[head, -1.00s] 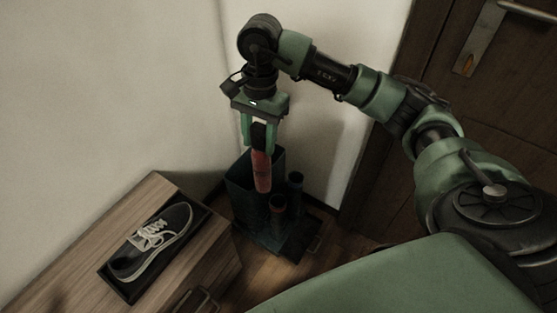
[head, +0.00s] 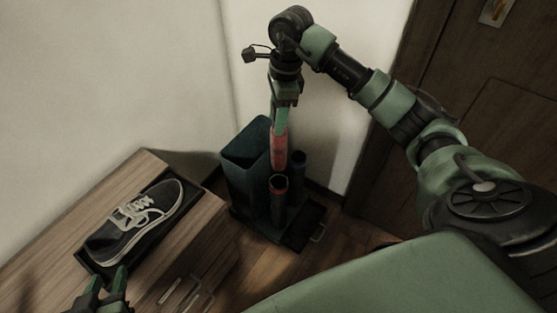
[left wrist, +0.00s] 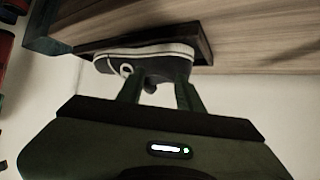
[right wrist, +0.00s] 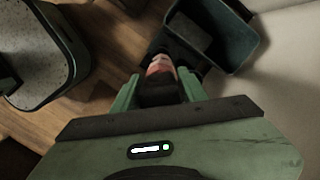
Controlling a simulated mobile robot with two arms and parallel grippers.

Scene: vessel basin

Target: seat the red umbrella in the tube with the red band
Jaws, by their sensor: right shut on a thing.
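The red umbrella (head: 279,150) hangs upright, tip down, from my right gripper (head: 285,95). That gripper is shut on its dark handle (right wrist: 160,92). The tube with the red band (head: 278,187) stands low in the head view, its reddish rim just below the umbrella's lower end. I cannot tell whether the tip is over the opening or behind it. In the right wrist view the tube is mostly hidden behind the umbrella. My left gripper (head: 105,290) is open and empty near the shoe (head: 133,222), its fingers apart in the left wrist view (left wrist: 158,92).
A large dark square bin (head: 240,170) stands left of the umbrella, and another dark tube (head: 298,170) stands to its right. They share a dark base (head: 290,237) near the wall. The shoe lies in a black tray on a wooden cabinet (head: 205,230). A door is at right.

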